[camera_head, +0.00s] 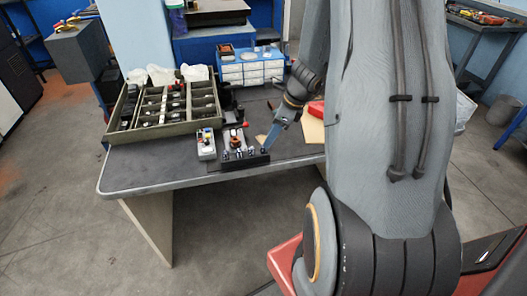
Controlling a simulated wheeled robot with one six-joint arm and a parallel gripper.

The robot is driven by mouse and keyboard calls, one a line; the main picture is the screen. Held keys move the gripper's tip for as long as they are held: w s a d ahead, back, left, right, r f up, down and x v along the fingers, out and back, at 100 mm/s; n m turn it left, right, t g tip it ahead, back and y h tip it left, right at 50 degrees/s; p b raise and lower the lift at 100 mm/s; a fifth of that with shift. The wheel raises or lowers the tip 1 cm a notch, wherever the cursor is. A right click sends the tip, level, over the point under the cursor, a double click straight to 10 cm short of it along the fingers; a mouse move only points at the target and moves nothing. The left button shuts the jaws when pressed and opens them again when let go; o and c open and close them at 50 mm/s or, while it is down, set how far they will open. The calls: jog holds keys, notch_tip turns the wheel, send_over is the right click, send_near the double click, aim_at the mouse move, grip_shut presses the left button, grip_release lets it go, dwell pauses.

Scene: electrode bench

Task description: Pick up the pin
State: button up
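A dark rack-like block (245,160) sits near the front edge of the grey bench (150,170), with small pin-like pieces standing on it. I cannot tell which of them is the pin. My gripper (267,144) comes down from the upper right, its blue-grey tip at or just above the right end of the block. The fingers are too small to tell whether they are open or shut, or whether they touch or hold a piece. My arm covers the right part of the bench.
A white box with coloured knobs (206,145) stands left of the block. Behind are a compartment tray (118,137) with several parts and a blue-white drawer unit (232,74). A red object (316,108) lies right of the gripper. The bench's front left is clear.

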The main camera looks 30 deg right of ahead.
aim_at(263, 152)
jog(key=shift+p+x, duration=0.35)
jog(key=shift+x, duration=2.05)
jog(key=shift+a, duration=0.1)
grip_shut()
